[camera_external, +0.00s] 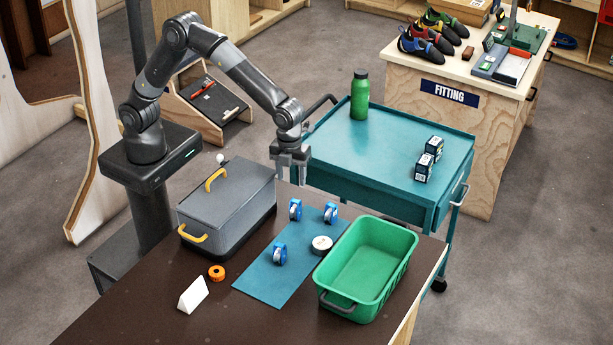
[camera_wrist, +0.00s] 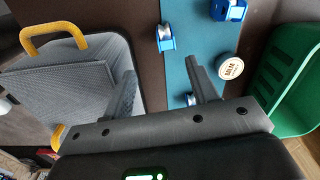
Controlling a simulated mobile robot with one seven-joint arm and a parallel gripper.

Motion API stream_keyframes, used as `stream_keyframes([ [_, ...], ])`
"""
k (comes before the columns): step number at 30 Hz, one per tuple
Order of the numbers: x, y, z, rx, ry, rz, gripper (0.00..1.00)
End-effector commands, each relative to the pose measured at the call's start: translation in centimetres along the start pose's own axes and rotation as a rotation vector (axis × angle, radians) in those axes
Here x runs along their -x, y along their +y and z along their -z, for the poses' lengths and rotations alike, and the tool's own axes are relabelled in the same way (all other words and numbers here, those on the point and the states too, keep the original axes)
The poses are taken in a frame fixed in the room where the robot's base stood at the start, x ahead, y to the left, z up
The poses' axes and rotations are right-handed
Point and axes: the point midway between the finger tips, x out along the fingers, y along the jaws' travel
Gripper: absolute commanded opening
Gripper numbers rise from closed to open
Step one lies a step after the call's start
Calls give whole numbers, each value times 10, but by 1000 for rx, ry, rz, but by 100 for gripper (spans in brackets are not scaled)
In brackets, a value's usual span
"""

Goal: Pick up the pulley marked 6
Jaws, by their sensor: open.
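Three blue pulleys with pale wheels stand on a teal mat (camera_external: 262,285): one at the mat's back left (camera_external: 295,209), one at the back right (camera_external: 331,213) and one nearer the front (camera_external: 280,253). Their numbers are too small to read, so I cannot tell which is marked 6. In the wrist view, one pulley (camera_wrist: 165,38) is at upper middle, another (camera_wrist: 228,10) at the top edge, and a third is mostly hidden behind the right finger. My gripper (camera_external: 291,178) is open and empty, pointing down above the back of the mat; its spread fingers show in the wrist view (camera_wrist: 165,88).
A grey case with yellow handles (camera_external: 225,205) stands left of the mat, an empty green bin (camera_external: 368,262) right. An orange roll (camera_external: 217,273) and white card (camera_external: 193,295) sit front left. A teal cart (camera_external: 390,150) stands behind.

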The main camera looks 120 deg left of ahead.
Motion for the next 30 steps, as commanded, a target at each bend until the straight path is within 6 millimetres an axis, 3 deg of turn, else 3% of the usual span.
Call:
stream_keyframes([
  [6,-23,-12,1,-64,1,-22,54],
  [15,-67,-12,2,-68,1,-24,54],
  [23,-84,-11,2,-67,1,-24,54],
  [30,-118,-10,2,-67,0,-25,54],
])
